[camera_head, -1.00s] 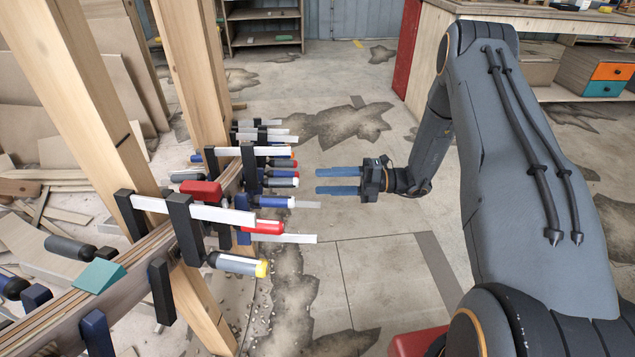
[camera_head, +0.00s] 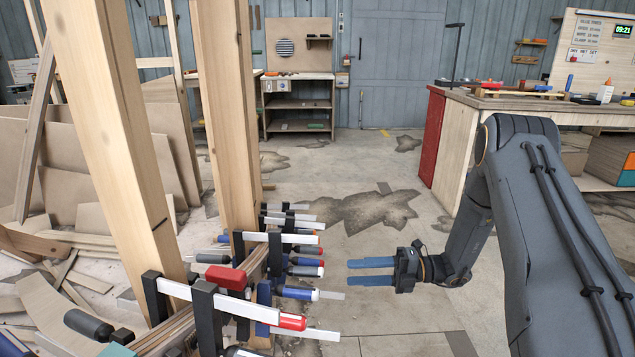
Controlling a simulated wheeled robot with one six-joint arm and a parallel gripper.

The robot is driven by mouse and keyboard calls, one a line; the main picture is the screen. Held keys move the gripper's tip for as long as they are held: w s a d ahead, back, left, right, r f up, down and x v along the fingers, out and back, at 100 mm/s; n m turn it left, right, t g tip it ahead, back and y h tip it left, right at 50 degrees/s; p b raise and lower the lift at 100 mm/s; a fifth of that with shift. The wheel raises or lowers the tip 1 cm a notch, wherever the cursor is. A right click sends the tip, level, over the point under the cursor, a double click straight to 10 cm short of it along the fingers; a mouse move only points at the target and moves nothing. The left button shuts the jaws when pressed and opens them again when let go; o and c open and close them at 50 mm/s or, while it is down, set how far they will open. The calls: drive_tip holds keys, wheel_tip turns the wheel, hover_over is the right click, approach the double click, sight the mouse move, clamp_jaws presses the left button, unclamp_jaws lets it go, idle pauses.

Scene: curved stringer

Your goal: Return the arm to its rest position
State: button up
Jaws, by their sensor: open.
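My arm (camera_head: 565,230) comes in from the right side, bends at its elbow near the top and reaches down to the left. My gripper (camera_head: 370,271) is at the end of it, pointing left. Its two blue fingers are apart, with nothing between them. The fingertips are a little to the right of the clamps (camera_head: 222,288) on the curved stringer (camera_head: 180,330), with a gap of floor seen between most of them. How far apart they are in depth is hard to tell.
Two wooden posts (camera_head: 108,130) stand at the left with the clamped stringer. A workbench (camera_head: 520,106) with a red side panel (camera_head: 431,138) stands behind my arm. A shelf unit (camera_head: 299,104) is at the back. The concrete floor (camera_head: 400,175) between is clear.

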drive_tip(key=s+a+r+n+g+h, duration=0.25)
drive_tip(key=s+r+n+h, duration=0.2)
drive_tip(key=s+n, duration=0.3)
drive_tip(key=s+a+r+n+g+h, duration=0.1)
drive_tip(key=s+a+r+n+h, duration=0.25)
drive_tip(key=s+r+n, duration=0.45)
drive_tip(key=s+a+r+n+g+h, duration=0.2)
drive_tip(key=s+a+r+n+h, duration=0.15)
drive_tip(key=s+n, duration=0.5)
drive_tip(key=s+d+r+n+t+h, duration=0.4)
drive_tip(key=s+d+n+h, duration=0.15)
drive_tip(key=n, duration=0.95)
drive_tip(key=d+r+m+p, duration=0.3)
drive_tip(key=d+r+p, duration=0.5)
drive_tip(key=p, duration=1)
drive_tip(key=shift+s+d+r, duration=0.3)
drive_tip(key=shift+s+r, duration=0.05)
drive_tip(key=shift+r, duration=0.6)
drive_tip(key=shift+d+p, duration=0.1)
drive_tip(key=shift+p, duration=0.2)
drive_tip(key=shift+c, duration=0.3)
